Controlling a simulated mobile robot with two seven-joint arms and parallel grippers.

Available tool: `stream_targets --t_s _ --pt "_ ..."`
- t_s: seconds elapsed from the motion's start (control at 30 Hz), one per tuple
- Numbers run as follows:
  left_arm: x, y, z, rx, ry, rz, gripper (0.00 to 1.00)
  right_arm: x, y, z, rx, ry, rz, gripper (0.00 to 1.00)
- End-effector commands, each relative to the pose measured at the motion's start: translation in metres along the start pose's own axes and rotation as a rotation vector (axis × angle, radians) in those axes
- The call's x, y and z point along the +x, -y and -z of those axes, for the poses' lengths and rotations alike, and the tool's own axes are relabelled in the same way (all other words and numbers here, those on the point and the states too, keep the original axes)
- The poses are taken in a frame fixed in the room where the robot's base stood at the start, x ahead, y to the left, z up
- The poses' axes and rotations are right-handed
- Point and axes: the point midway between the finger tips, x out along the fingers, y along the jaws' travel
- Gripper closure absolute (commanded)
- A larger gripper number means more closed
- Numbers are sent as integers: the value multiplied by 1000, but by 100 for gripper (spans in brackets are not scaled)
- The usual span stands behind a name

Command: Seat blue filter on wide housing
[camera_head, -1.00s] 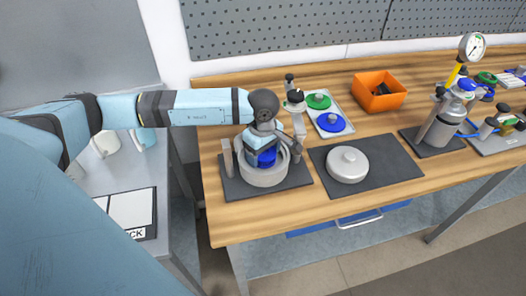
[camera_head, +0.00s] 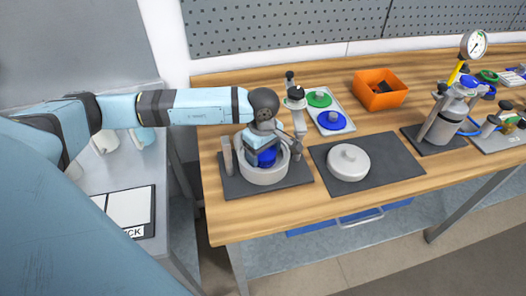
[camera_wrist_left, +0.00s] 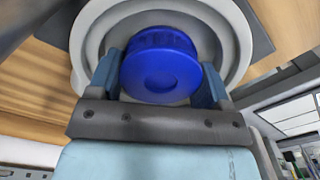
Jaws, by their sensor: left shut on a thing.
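The blue filter (camera_head: 264,158) is held by my left gripper (camera_head: 261,153), inside the rim of the wide grey housing (camera_head: 264,175). In the left wrist view the two fingers (camera_wrist_left: 162,78) are shut on opposite sides of the blue filter (camera_wrist_left: 160,66). The round wall of the wide housing (camera_wrist_left: 232,42) surrounds the filter with a gap. Whether the filter touches the housing's floor is hidden. The housing stands on a dark mat (camera_head: 234,187), with posts at its sides. My right gripper is not in view.
A grey lid (camera_head: 348,163) lies on a dark mat to the right. Behind are a tray with a green disc (camera_head: 319,99) and a blue disc (camera_head: 332,120), and an orange bin (camera_head: 379,90). A gauge assembly (camera_head: 450,105) stands farther right. A post with a black knob (camera_head: 297,98) stands close behind the gripper.

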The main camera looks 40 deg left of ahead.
Motion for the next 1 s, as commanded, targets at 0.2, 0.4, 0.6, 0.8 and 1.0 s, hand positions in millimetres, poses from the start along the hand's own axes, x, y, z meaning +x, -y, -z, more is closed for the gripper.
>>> stream_targets --t_s 0.2,0.4,0.6,0.8,1.0 --pt "1 0 0 0 0 0 50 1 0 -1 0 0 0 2" --pt "1 0 0 0 0 0 50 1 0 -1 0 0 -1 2" --pt "1 0 0 0 0 1 0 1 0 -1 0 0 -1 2" --pt "0 0 0 -1 0 0 0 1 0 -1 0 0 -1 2" --pt "-25 -1 1 -1 -1 -5 0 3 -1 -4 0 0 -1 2"
